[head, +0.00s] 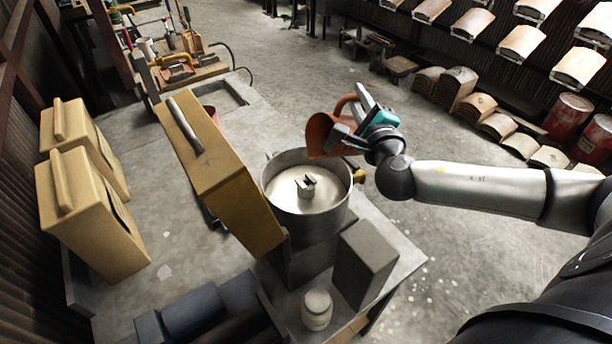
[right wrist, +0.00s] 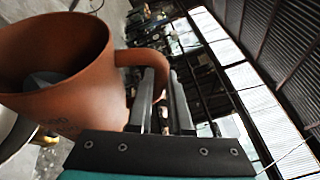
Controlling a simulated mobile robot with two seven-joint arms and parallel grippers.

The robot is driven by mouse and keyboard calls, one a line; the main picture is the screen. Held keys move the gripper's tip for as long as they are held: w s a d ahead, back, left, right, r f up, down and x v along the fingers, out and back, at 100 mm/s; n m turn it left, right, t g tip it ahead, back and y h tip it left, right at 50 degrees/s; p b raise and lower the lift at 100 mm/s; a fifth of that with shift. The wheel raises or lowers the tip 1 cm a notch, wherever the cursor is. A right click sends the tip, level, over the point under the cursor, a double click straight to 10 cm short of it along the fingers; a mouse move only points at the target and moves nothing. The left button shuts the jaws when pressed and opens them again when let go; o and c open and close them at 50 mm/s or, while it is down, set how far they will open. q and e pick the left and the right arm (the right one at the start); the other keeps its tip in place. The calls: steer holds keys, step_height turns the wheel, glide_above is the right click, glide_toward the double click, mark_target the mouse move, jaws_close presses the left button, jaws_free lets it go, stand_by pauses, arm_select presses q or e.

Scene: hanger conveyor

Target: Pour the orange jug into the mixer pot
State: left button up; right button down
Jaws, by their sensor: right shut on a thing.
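The orange jug (head: 322,140) is held above the far right rim of the mixer pot (head: 268,190). It looks tipped, with its handle up and its body leaning toward the pot. My right gripper (head: 358,112) is shut on the jug's handle. In the right wrist view the jug (right wrist: 90,105) fills the left side, with its handle between my fingers (right wrist: 160,95) and something grey inside. The pot is round and metal, holding pale material around a central hub. I cannot see any stream from the jug. My left gripper is not in view.
A tall tan box (head: 215,165) stands close against the pot's left side. Two more tan boxes (head: 90,215) stand at the left. A grey block (head: 363,265) and a small pale jar (head: 317,310) stand in front of the pot. The floor beyond the pot is open.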

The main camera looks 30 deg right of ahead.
mark_target(342, 107)
steer(key=shift+a+n, duration=0.3)
stand_by(0.4)
steer(key=shift+s+a+n+t, duration=0.1)
steer(key=shift+a+n+t, duration=0.3)
steer(key=shift+a+n, duration=0.15)
steer(key=shift+a+f, duration=0.1)
steer(key=shift+f, duration=0.05)
steer(key=shift+a+f+n+t, duration=0.1)
steer(key=shift+a+n+t, duration=0.2)
steer(key=shift+a+n, duration=0.25)
steer(key=shift+s+f, duration=0.1)
stand_by(0.4)
steer(key=shift+a+f+n+b, duration=0.2)
steer(key=shift+a+n+b, duration=0.15)
steer(key=shift+a+n, duration=0.25)
steer(key=shift+d, duration=0.1)
